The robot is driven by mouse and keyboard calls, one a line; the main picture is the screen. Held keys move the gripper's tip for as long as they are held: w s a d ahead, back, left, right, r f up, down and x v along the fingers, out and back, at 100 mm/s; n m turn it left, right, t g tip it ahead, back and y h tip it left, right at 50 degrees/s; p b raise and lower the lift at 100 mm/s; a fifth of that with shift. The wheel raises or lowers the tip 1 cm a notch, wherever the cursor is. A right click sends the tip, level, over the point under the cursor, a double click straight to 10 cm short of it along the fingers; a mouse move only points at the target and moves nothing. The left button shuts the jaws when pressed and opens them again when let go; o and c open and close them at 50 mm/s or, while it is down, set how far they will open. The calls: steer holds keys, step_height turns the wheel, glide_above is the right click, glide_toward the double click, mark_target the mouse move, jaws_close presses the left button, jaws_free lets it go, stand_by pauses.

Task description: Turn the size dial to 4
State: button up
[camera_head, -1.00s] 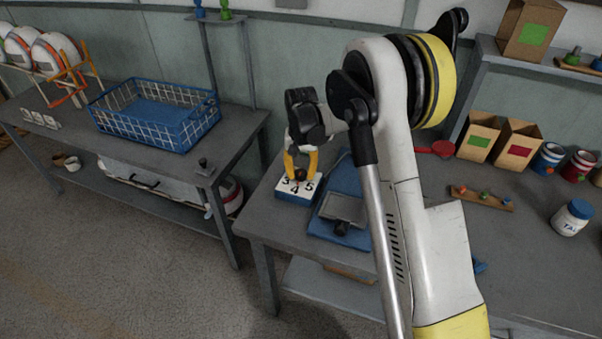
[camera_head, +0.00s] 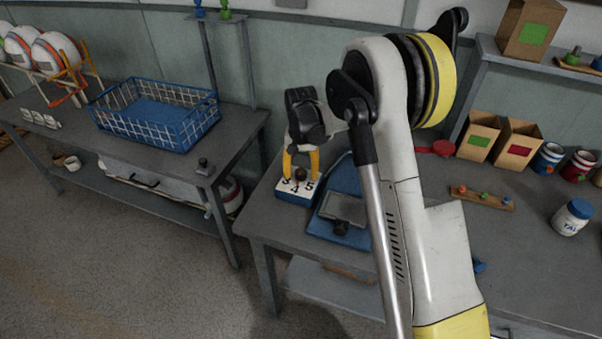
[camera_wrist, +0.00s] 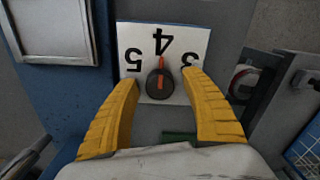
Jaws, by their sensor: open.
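The size dial (camera_wrist: 159,84) is a dark round knob with an orange pointer, on a white plate (camera_wrist: 188,42) marked 3, 4 and 5. In the wrist view the pointer is directed at the 4. In the head view the plate (camera_head: 295,194) sits on a blue block at the front left of the right bench, and the knob (camera_head: 300,174) shows between my fingers. My gripper (camera_wrist: 168,82) is open, with a yellow finger on each side of the dial and visible gaps to it. It also shows in the head view (camera_head: 301,164).
A blue press base with a grey plate (camera_head: 345,208) is right beside the dial block. A red round-ended item (camera_head: 442,147) and a board with small coloured pieces (camera_head: 481,198) lie farther right. A blue basket (camera_head: 155,112) is on the left bench.

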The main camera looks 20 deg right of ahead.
mark_target(301, 172)
step_height(301, 172, up, 12)
stand_by(0.4)
steer(key=s+r+n+t, duration=0.2)
steer(key=s+r+t, duration=0.1)
steer(key=s+r, duration=0.95)
steer(key=s+f+n+t, duration=0.1)
steer(key=s+f+t, duration=0.1)
steer(key=s, duration=0.6)
steer(key=s+f+n+t, duration=0.1)
steer(key=s+f+t, duration=0.1)
steer(key=s, duration=0.7)
steer(key=shift+f, duration=0.25)
steer(key=shift+s, duration=0.1)
